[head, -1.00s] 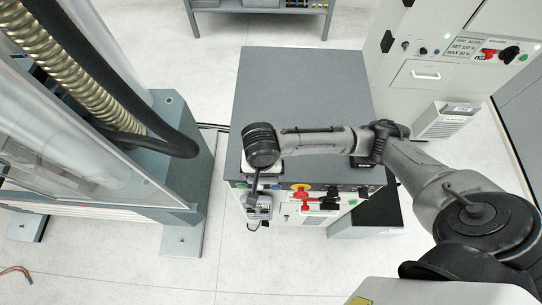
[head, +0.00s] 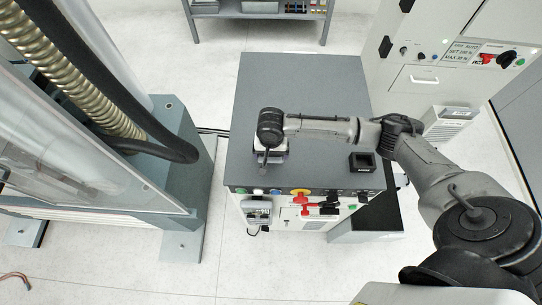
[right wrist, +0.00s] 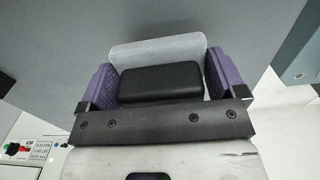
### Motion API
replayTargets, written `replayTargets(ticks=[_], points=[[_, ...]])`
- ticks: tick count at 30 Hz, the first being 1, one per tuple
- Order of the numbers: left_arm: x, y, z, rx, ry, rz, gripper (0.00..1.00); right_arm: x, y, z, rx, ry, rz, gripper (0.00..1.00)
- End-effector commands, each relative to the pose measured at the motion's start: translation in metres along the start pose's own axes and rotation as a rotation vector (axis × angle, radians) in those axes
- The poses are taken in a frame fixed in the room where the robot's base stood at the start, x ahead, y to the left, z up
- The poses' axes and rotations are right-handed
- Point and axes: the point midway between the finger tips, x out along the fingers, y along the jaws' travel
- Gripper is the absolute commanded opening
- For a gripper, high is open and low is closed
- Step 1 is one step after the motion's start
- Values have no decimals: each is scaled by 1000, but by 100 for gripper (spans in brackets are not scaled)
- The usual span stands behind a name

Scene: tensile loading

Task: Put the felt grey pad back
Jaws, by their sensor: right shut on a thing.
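My right gripper (right wrist: 160,84) is shut on the felt grey pad (right wrist: 158,52). In the right wrist view its two purple fingers stand at either side of the pad, which shows a light grey woven face beyond a black block. In the head view, my right wrist is over the left front part of the grey cabinet top (head: 310,80), pointing down; the pad is hidden there. A small black square holder (head: 361,162) with a dark recess sits on the top, right of the gripper. My left gripper is not in view.
The cabinet front carries a red handle (head: 301,199), knobs and a small grey device (head: 257,212). A tall machine frame (head: 185,160) stands at the left, with a floor gap between. A control cabinet (head: 420,75) stands at the right. The back of the top is clear.

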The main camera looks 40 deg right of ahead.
Motion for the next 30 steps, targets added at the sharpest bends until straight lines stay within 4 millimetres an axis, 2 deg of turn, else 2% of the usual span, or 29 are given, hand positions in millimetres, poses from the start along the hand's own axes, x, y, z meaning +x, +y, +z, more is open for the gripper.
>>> replayTargets(ticks=[3, 8, 21, 22, 25, 30], points=[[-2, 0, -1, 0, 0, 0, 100, 16, 0, 1, -1, -1, 3, 56], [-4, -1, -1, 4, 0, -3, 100, 32, 0, 1, 0, 0, 2, 56], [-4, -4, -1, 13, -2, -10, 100, 36, 0, 1, 0, -1, 1, 56], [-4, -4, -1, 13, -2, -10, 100, 37, 0, 1, 0, -1, 1, 91], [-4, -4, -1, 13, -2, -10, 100, 37, 0, 1, -1, 0, 1, 100], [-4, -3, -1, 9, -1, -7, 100, 36, 0, 1, -1, 0, 1, 100]])
